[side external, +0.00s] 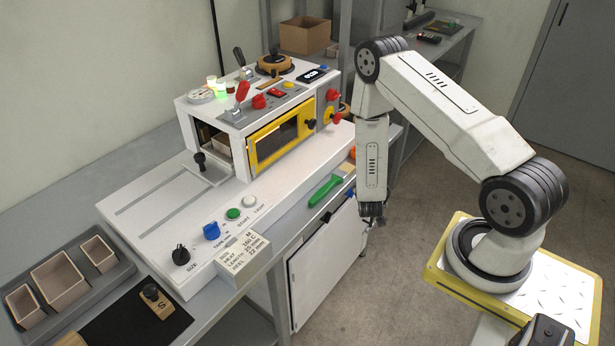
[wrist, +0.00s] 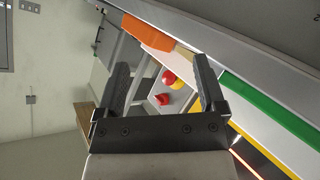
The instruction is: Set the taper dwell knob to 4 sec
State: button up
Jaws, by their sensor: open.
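The blue knob (side external: 211,231) stands on the front of the white machine bed (side external: 150,222), beside lettering that seems to begin "TAPE". Its pointer setting is too small to read. A black knob (side external: 181,255) marked "SIZE" is to its left. My gripper (side external: 372,212) hangs beyond the right front edge of the bench, well apart from the blue knob. In the wrist view my gripper (wrist: 162,75) has its two black fingers spread, with nothing between them. The blue knob is not in the wrist view.
A settings card (side external: 243,258) stands just right of the blue knob. Green (side external: 233,213) and white (side external: 250,201) buttons are behind it. A green-handled tool (side external: 325,190) lies along the front edge. The heater box (side external: 262,130) with its yellow-framed door rises behind. Trays (side external: 62,282) are at left.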

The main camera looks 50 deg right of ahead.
jog(key=a+f+n+t+y, duration=0.1)
jog(key=a+f+n+t, duration=0.35)
jog(key=f+n, duration=0.2)
jog(key=n+t+y, duration=0.3)
jog(key=n+y, duration=0.1)
jog(key=n, duration=0.1)
send_near(328, 219)
jog(key=w, duration=0.2)
jog(key=shift+s+d+f, duration=0.1)
jog(key=shift+d, duration=0.2)
jog(key=shift+x, duration=3.9)
jog(key=shift+d, duration=0.1)
grip_shut()
jog(key=shift+g, duration=0.25)
